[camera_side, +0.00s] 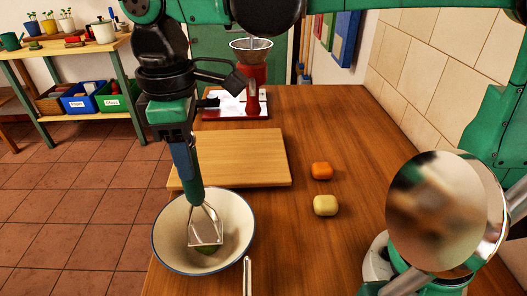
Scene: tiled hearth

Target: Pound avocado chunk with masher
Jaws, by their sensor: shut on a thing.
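My gripper (178,140) is shut on the masher (195,175) by its handle, at the upper left of the side view. The masher hangs nearly upright, and its metal head is inside the cream bowl (173,233) with a dark rim. I cannot tell whether the head touches the chunk.
A wooden board (245,158) lies behind the bowl. A metal utensil (247,275) is at the front. A red device (252,75) stands on a tray at the back.

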